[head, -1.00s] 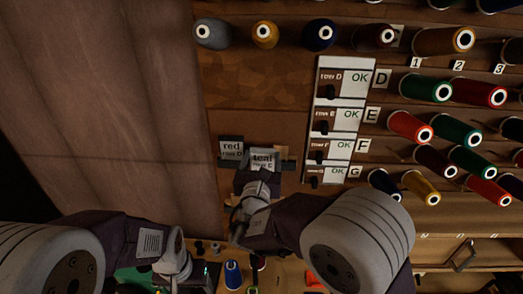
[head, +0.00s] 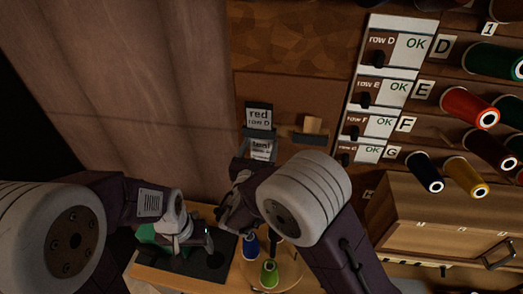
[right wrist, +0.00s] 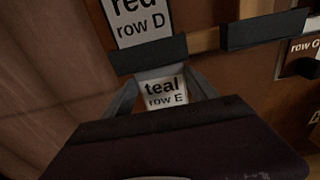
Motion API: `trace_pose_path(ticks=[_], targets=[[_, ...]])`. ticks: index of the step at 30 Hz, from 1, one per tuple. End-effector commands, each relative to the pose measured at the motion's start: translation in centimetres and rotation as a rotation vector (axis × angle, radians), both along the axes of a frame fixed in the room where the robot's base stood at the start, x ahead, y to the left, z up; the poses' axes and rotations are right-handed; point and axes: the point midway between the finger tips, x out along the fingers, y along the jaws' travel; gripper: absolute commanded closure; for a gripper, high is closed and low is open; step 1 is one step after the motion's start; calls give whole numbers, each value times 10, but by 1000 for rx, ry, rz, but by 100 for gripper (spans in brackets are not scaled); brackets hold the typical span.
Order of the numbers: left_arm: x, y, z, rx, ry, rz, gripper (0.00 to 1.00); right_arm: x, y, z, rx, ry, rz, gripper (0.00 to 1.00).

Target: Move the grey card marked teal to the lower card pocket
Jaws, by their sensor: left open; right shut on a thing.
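The grey card marked teal, row E (right wrist: 163,92), is between the two fingers of my right gripper (right wrist: 164,95), which is shut on it. In the head view the teal card (head: 261,147) is upright, just below the dark pocket (head: 258,133) that holds the card marked red, row D (head: 258,115). My right gripper (head: 250,163) is partly hidden by its own arm there. I cannot tell whether the teal card touches the wall. No lower pocket shows clearly; the gripper covers the area below the teal card. My left gripper (head: 203,234) is open, low over the bench, away from the cards.
A second dark pocket (head: 308,138) is to the right, with a tan piece (head: 312,125) in it. A white panel of row labels (head: 377,95) and thread spools (head: 470,108) are further right. Below are a bench with upright spools (head: 269,273) and a wooden drawer (head: 440,225).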

Motion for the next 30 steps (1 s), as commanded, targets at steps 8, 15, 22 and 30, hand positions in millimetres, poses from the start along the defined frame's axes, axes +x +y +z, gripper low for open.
trace_pose_path(ticks=[8,15,22,30], targets=[[0,0,-3,0,0,0,32,0,1,-3,-1,0,3,72],[0,0,-17,0,1,0,32,0,1,-24,0,2,3,72],[0,0,-37,0,0,0,32,0,1,-54,-2,6,3,71],[-1,0,-68,0,1,0,32,0,1,-83,-1,4,3,72]])
